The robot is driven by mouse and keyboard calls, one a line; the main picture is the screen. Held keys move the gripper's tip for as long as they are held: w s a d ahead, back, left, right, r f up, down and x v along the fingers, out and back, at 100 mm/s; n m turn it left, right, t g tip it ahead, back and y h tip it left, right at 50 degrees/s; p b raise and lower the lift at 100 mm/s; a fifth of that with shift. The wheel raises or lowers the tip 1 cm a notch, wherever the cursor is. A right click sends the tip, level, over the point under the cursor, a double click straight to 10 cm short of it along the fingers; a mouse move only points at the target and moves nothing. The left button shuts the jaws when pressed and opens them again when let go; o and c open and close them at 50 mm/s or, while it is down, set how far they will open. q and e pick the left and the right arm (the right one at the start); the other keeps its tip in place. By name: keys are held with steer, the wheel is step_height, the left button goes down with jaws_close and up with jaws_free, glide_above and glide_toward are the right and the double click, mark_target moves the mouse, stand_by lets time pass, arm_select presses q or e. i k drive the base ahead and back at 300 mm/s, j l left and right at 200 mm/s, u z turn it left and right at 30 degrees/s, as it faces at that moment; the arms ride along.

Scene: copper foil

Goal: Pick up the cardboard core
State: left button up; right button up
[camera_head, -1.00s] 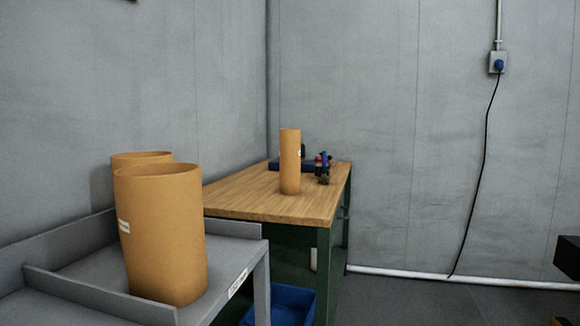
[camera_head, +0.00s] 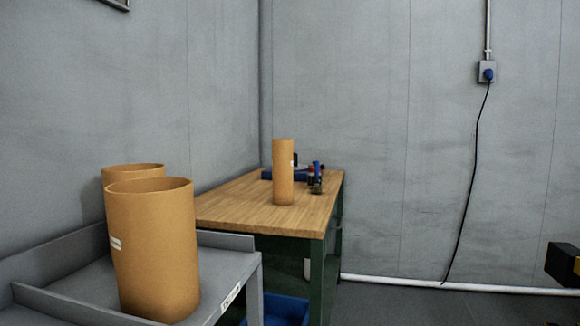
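A tall, thin cardboard core (camera_head: 283,175) stands upright on the wooden bench top. A wide cardboard core (camera_head: 152,250) stands upright and open-topped on the grey metal cart at the lower left, with a small white label on its left side. A second wide core (camera_head: 132,171) stands just behind it, mostly hidden. Neither of my grippers can be made out; a dark block with a yellow patch sits at the right edge, and I cannot tell what it is.
The grey cart (camera_head: 75,274) has raised edges and a white label in front. The wooden bench (camera_head: 240,208) has green legs and bare top at its near end. Small blue and red tools (camera_head: 314,177) lie behind the thin core. A blue bin (camera_head: 285,309) sits below.

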mark_target(282, 150)
steer(key=i+l+u, duration=0.25)
steer(key=i+l, duration=0.15)
steer(key=i+l+u, duration=0.5)
steer(key=i+l, duration=0.15)
steer(key=l, duration=0.35)
steer(key=i+l+u, duration=0.25)
steer(key=l, duration=0.3)
steer(key=i+l+u, duration=0.25)
steer(key=l, duration=0.4)
steer(key=i+l+u, duration=0.1)
steer(key=l+u, duration=0.15)
steer(key=l, duration=0.4)
steer(key=i+l+u, duration=0.1)
steer(key=l+u, duration=0.15)
steer(key=l, duration=0.4)
steer(key=l+u, duration=0.25)
steer(key=l, duration=0.45)
